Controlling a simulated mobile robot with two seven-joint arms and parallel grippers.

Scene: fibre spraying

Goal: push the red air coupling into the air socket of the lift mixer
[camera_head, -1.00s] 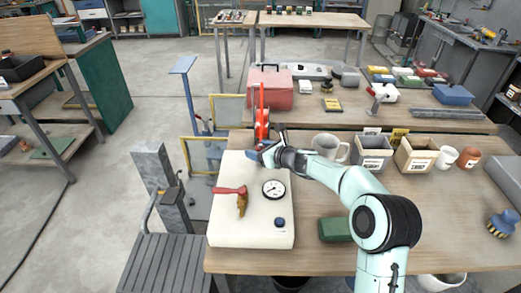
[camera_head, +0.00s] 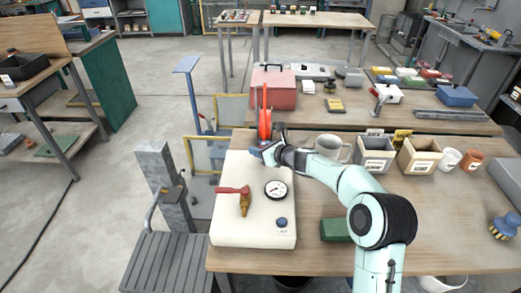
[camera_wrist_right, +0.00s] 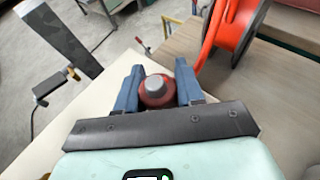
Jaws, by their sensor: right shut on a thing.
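My right gripper (camera_head: 262,153) is over the far end of the white lift mixer box (camera_head: 235,222). In the right wrist view its two blue fingers (camera_wrist_right: 158,88) are shut on the red air coupling (camera_wrist_right: 157,92), which has a grey round end. The mixer's top carries a round gauge (camera_head: 276,189), a brass valve with a red lever (camera_head: 244,202) and a dark blue knob (camera_head: 282,222). The air socket cannot be made out, and I cannot tell whether the coupling touches it. My left gripper is not in view.
A red-orange hose reel (camera_head: 265,123) stands just beyond the gripper. A mug (camera_head: 330,146), grey bin (camera_head: 375,154) and beige bin (camera_head: 420,155) stand to the right. A green block (camera_head: 336,230) lies right of the mixer. The bench's front right is mostly clear.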

